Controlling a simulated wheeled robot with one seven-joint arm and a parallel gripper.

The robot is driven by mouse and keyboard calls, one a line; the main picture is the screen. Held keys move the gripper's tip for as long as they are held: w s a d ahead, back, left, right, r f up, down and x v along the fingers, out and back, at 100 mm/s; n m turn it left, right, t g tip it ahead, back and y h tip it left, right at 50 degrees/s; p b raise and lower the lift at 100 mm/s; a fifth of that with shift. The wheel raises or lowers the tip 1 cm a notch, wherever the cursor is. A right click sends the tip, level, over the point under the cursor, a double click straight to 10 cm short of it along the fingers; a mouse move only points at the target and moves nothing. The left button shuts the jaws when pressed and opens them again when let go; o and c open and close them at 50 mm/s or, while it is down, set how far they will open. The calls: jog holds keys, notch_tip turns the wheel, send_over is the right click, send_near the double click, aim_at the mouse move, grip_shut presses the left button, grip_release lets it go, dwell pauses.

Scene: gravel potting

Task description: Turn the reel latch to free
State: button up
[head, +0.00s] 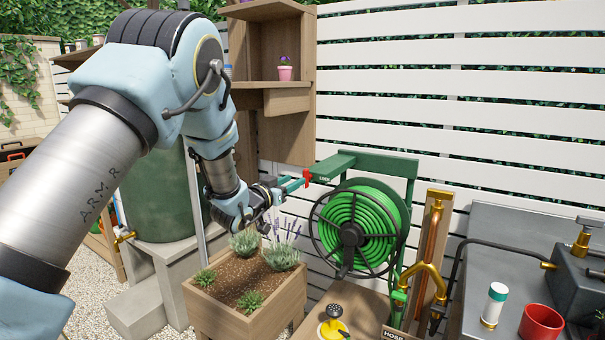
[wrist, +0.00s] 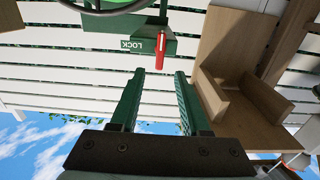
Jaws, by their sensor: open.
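The red reel latch (head: 307,178) sits at the left end of the green reel bracket (head: 338,166), above the hose reel (head: 353,228). It also shows in the wrist view (wrist: 161,48), beside the white LOCK lettering (wrist: 130,44) on the green block. My gripper (head: 297,184) is just left of the latch in the head view. In the wrist view my gripper (wrist: 158,74) is open, with its two green fingers apart. The latch lies ahead of the gap between the fingertips. No contact shows.
A planter box (head: 239,285) with lavender and succulents stands below my gripper. A wooden shelf unit (head: 283,100) rises behind the arm and shows close on the right in the wrist view (wrist: 235,100). A brass tap stand (head: 430,250) and dark bench (head: 490,245) are at right.

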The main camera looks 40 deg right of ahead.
aim_at(304, 175)
jog(key=p+x, duration=0.1)
jog(key=x, duration=0.5)
jog(key=shift+d, duration=0.15)
grip_shut()
dwell(0.4)
